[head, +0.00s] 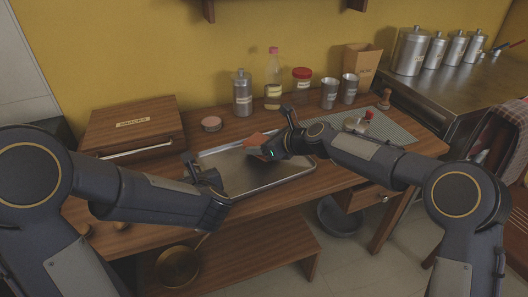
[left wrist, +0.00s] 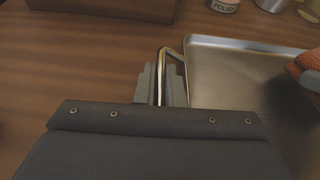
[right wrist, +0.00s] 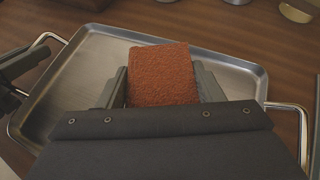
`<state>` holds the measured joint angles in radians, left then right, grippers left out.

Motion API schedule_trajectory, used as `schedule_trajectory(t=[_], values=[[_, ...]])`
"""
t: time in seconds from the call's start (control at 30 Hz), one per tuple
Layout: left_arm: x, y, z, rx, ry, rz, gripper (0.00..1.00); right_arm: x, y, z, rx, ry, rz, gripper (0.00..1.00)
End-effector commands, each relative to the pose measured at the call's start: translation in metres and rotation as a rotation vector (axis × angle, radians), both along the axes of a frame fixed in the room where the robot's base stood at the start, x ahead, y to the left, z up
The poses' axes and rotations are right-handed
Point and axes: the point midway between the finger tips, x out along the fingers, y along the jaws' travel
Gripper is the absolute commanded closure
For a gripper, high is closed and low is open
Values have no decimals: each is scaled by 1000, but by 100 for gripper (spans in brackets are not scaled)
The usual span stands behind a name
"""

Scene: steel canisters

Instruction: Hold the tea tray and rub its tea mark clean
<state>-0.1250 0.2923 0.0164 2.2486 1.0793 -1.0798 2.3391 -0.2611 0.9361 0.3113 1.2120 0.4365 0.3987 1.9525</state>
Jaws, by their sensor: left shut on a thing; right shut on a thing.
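The tea tray (head: 245,182) is a shallow steel tray with wire handles, flat on the wooden counter. My left gripper (left wrist: 160,80) is shut on its left handle (left wrist: 172,54). My right gripper (right wrist: 162,88) is shut on a rust-orange scrub pad (right wrist: 160,74), held over the tray's inner face. The pad also shows in the head view (head: 256,140) and at the right edge of the left wrist view (left wrist: 306,70). I cannot tell whether it touches the tray. No tea mark is clear on the visible steel; the pad and gripper hide part of it.
A polish tin (head: 211,124), a steel canister (head: 242,95), a bottle (head: 273,80), a red-lidded jar (head: 302,82) and steel cups (head: 330,93) stand behind the tray. A wooden box (head: 132,125) is at left, a ribbed mat (head: 392,130) at right. The counter's front edge is close.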

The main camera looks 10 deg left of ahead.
Motion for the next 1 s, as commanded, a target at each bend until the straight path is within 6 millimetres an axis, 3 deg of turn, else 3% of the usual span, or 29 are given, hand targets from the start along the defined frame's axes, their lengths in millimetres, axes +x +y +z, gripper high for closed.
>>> schedule_trajectory(t=[0.6, 1.0], values=[[0, 0, 0, 0, 0, 0, 98, -1, 0, 53, 0, 2, 1, 65], [0, 0, 0, 0, 0, 0, 98, -1, 0, 58, -1, 3, 1, 65]])
